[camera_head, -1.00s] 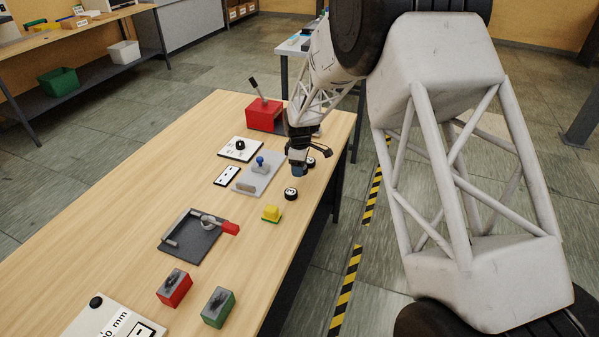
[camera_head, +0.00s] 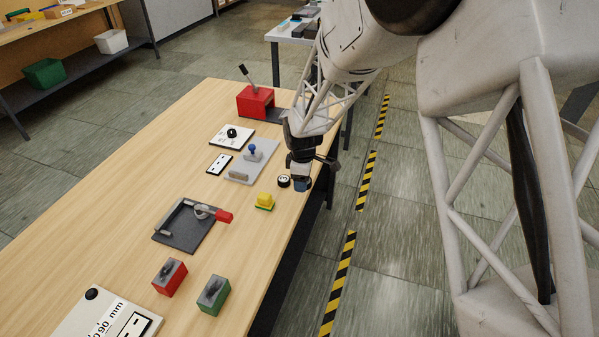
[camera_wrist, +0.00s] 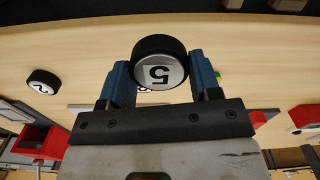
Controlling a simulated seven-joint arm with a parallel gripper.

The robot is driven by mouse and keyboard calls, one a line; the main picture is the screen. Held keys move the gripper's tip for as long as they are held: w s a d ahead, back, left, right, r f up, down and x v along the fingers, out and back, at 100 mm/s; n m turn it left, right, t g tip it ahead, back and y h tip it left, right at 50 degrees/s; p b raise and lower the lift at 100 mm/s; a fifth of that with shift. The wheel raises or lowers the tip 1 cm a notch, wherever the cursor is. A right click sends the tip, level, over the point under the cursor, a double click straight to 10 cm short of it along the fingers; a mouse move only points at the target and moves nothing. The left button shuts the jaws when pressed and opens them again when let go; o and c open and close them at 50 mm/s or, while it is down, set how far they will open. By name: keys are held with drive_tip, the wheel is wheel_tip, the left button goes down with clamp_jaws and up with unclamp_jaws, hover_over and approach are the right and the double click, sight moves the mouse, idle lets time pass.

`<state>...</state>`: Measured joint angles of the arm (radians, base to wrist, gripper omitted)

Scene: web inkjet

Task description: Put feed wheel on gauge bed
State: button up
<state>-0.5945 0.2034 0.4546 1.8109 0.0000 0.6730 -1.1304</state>
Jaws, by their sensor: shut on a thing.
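My gripper (camera_wrist: 159,68) has its blue fingers shut on a black wheel with a white face marked 5 (camera_wrist: 160,73). In the head view my gripper (camera_head: 301,184) is near the table's right edge; the held wheel is not clear there. Another black wheel (camera_head: 284,181) sits on the table just left of it. The wrist view shows a wheel marked 2 (camera_wrist: 43,82), and a white mark partly hidden behind the held wheel. A grey plate with a blue knob and a block (camera_head: 250,162) lies farther back. A dark plate with a red-handled lever (camera_head: 190,232) lies nearer. I cannot tell which is the gauge bed.
A red box with a lever (camera_head: 256,101) stands at the back. White panels (camera_head: 231,137) lie beside the grey plate. Red (camera_head: 169,278) and green (camera_head: 213,295) switch boxes stand nearer. The table's left side (camera_head: 110,210) is clear.

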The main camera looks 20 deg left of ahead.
drive_tip(key=shift+s+d+r, duration=0.1)
drive_tip(key=shift+s+d, duration=0.3)
drive_tip(key=shift+s, duration=0.25)
idle(0.3)
drive_tip(key=w+a+r+n, duration=0.3)
drive_tip(key=a+n, duration=0.3)
drive_tip(key=a, duration=0.5)
wheel_tip(320, 180, up, 4)
drive_tip(key=f+n, duration=0.1)
drive_tip(key=n, duration=0.7)
hover_over(244, 170)
drive_tip(key=shift+r, duration=0.25)
drive_tip(key=shift+f, duration=3.15)
drive_tip(key=shift+f, duration=1.85)
